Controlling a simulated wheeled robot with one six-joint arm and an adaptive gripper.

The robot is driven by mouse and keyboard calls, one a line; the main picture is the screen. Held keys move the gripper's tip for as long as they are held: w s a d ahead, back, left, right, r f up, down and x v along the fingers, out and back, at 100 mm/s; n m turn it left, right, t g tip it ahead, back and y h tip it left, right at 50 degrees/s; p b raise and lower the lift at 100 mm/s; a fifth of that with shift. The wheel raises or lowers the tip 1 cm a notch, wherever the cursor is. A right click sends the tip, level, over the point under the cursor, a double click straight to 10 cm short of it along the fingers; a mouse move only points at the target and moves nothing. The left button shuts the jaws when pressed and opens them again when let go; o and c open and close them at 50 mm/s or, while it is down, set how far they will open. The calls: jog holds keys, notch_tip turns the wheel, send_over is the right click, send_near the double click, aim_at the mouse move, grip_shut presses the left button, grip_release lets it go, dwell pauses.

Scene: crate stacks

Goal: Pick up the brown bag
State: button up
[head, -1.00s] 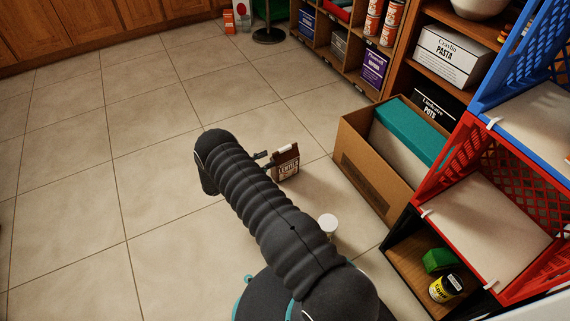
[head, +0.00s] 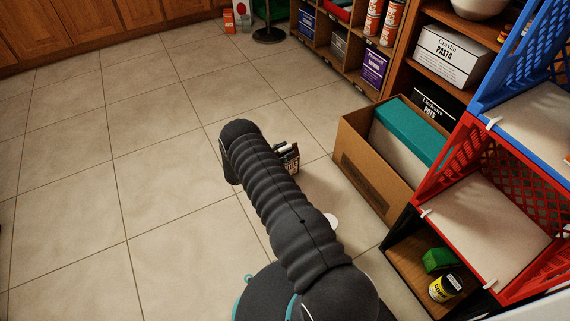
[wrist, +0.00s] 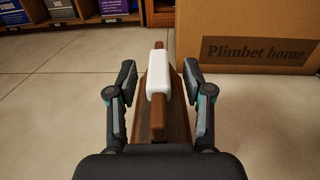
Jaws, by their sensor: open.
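The brown bag (head: 292,165) stands on the tiled floor, left of the cardboard box. In the head view my arm hides most of it. In the wrist view the brown bag (wrist: 178,122) lies between the two fingers, with a white piece across its brown top. My gripper (wrist: 160,100) is open, with one finger on each side of the bag's top and a visible gap on both sides. In the head view the gripper is mostly hidden behind my arm.
A cardboard box (head: 365,177), marked "Plimbet home" in the wrist view (wrist: 255,50), stands just beyond the bag. A red crate (head: 470,215) and a blue crate (head: 483,100) are at the right. A white round item (head: 331,221) is beside my arm. The left floor is clear.

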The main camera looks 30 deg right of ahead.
grip_shut()
dwell(0.3)
